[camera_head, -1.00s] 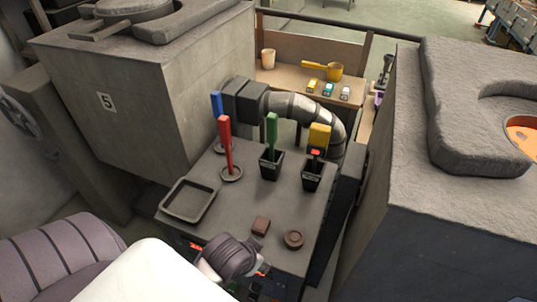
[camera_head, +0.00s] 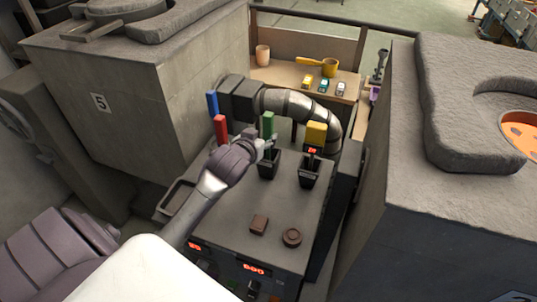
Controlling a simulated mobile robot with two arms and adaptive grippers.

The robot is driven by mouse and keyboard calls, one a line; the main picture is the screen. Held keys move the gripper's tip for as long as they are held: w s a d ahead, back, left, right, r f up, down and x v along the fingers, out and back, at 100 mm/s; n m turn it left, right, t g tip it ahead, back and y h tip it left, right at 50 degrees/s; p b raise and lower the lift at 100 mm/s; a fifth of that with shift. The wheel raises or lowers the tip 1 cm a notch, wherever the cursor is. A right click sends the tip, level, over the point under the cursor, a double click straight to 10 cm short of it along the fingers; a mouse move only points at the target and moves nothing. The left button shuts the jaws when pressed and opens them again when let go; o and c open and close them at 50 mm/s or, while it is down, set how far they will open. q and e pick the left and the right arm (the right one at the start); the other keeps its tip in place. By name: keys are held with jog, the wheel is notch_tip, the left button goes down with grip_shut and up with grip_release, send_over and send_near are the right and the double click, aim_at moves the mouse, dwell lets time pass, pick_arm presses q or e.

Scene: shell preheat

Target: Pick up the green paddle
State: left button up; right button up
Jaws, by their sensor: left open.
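The green paddle (camera_head: 267,124) stands upright in a dark square holder (camera_head: 269,166) on the grey cabinet top. My left gripper (camera_head: 268,147) is at the paddle's lower part, just above the holder. Its jaws are open, and I cannot tell whether they touch the paddle. The gripper and wrist hide part of the paddle's lower shaft and the red paddle's (camera_head: 220,129) lower part. My right gripper is not in view.
A yellow paddle (camera_head: 316,134) stands in another holder (camera_head: 309,172) to the right. A blue paddle (camera_head: 212,103) stands behind the red one. A tray (camera_head: 172,199) is partly behind my arm.

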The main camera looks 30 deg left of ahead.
aim_at(267, 132)
pick_arm(q)
jog(key=shift+w+a+f, duration=0.15)
jog(key=shift+w, duration=0.3)
jog(key=p+x, duration=0.1)
jog(key=x, duration=0.3)
jog(key=shift+w, duration=0.25)
jog(key=shift+w+f, duration=0.15)
jog(key=shift+w, duration=0.05)
jog(key=shift+c, duration=0.3)
grip_shut()
